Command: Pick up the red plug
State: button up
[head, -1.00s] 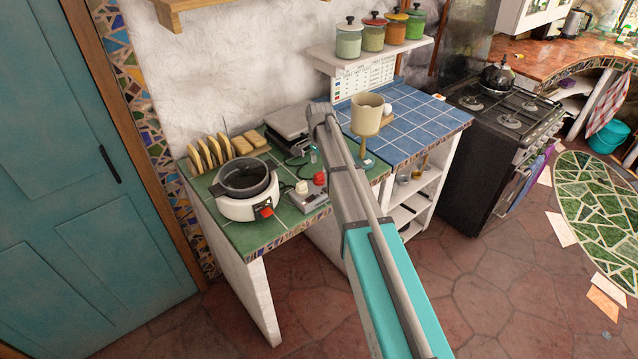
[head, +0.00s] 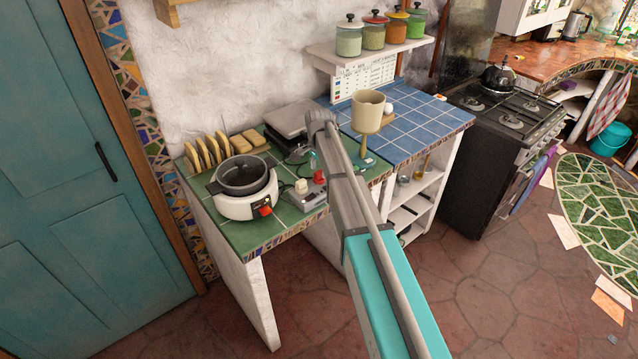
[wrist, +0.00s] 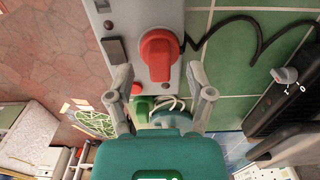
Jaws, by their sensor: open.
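The red plug (wrist: 158,55) is seated in a grey power strip (wrist: 130,17) on the green-tiled counter. It also shows in the head view (head: 319,177), close beside my arm. My gripper (wrist: 163,97) is open and empty. Its two fingers are spread to the left and right of the plug's line in the wrist view, with their tips near the plug's lower end. I cannot tell the height of the tips over the strip. In the head view my arm hides most of the gripper.
A white plug (head: 301,186) sits on the same strip. A white cooker (head: 246,204) stands to its left, and a toast rack (head: 209,151) is behind. A black cable (wrist: 235,22) runs beside the strip.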

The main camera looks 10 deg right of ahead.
jog(key=shift+f+b, duration=0.55)
jog(key=shift+f, duration=0.3)
grip_shut()
